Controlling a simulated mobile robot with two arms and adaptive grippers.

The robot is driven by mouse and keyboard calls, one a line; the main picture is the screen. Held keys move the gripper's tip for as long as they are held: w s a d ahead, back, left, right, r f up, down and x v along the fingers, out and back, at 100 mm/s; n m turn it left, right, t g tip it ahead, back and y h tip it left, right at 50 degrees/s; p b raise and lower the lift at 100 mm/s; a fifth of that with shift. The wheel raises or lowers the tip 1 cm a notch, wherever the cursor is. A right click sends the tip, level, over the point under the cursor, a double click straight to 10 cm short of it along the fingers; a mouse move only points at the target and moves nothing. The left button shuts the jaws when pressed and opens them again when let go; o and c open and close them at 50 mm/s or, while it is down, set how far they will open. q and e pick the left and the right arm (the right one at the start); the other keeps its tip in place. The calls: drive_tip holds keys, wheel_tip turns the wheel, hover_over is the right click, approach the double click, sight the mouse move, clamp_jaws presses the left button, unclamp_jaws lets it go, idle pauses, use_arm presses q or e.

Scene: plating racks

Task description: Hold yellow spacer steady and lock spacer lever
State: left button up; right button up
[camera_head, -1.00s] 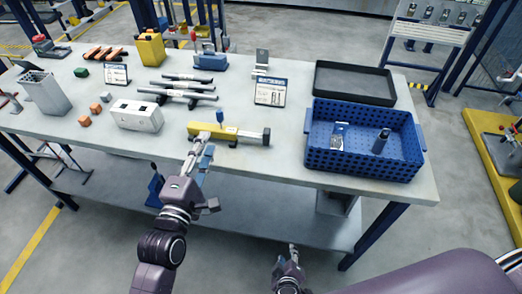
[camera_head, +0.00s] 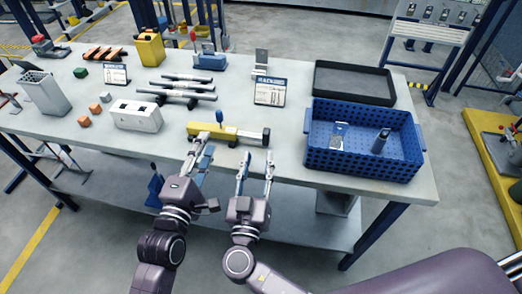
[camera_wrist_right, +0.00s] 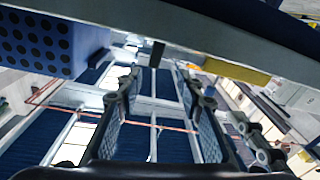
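The yellow spacer (camera_head: 212,130) lies near the table's front edge, with a bar running right to a dark end block (camera_head: 266,136). Its blue lever (camera_head: 220,116) stands up from the top. The spacer shows in the right wrist view (camera_wrist_right: 236,71), beyond the table edge. My left gripper (camera_head: 204,146) is at the spacer's front left side; whether its fingers touch or grip it is unclear. My right gripper (camera_head: 257,159) is open and empty, in front of the table edge and below the bar's right end. Its spread fingers show in the wrist view (camera_wrist_right: 158,105).
A blue perforated crate (camera_head: 350,166) holding two items stands to the right. A white slotted block (camera_head: 136,118) is to the left, with dark rods (camera_head: 185,86) and a sign (camera_head: 270,92) behind.

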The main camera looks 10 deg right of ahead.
sight(265, 135)
drive_tip(key=w+m, duration=0.1)
drive_tip(key=w+d+r+m+g, duration=0.1)
drive_tip(key=shift+d+r+m+h, duration=0.1)
drive_tip(key=shift+r+m+h, duration=0.1)
drive_tip(key=shift+m+h, duration=0.1)
drive_tip(key=shift+w+d+r+m, duration=0.2)
drive_tip(key=shift+w+d+m, duration=0.2)
drive_tip(key=shift+w, duration=0.1)
drive_tip(key=x, duration=0.6)
drive_tip(key=shift+w+d+f, duration=0.1)
drive_tip(key=shift+w+d, duration=0.05)
drive_tip(key=shift+w, duration=0.25)
clamp_jaws()
